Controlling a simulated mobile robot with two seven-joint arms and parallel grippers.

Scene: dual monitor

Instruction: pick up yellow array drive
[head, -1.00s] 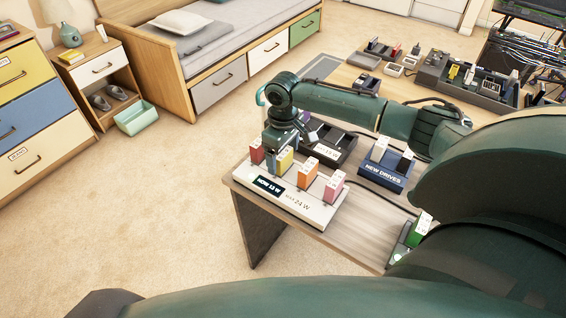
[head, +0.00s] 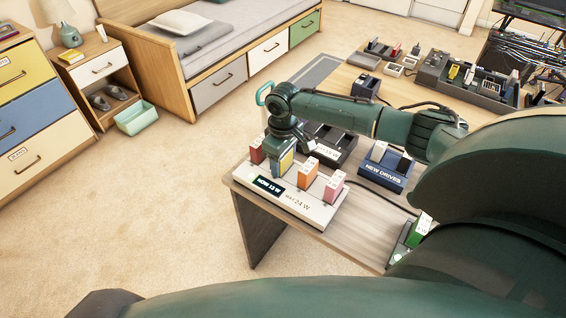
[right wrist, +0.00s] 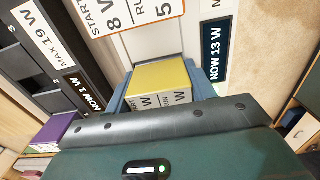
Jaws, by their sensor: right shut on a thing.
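The yellow array drive (head: 287,165) stands in the white power array (head: 300,205) at the near table edge, between a red drive (head: 257,150) on its left and an orange drive (head: 308,168) on its right. My right gripper (head: 283,158) is over it, pointing down. In the right wrist view the yellow drive's top (right wrist: 160,80) sits between the gripper's two blue fingers (right wrist: 160,95), which are shut on its sides. The drive's lower part is hidden there, so I cannot tell whether it is still fully seated. My left gripper is not in view.
A pink drive (head: 334,188) stands right of the orange one. Behind the array are a dark tray (head: 333,140) and the blue "NEW DRIVES" holder (head: 384,173). A green drive (head: 421,228) stands at the table's near right. Open carpet (head: 130,220) lies to the left.

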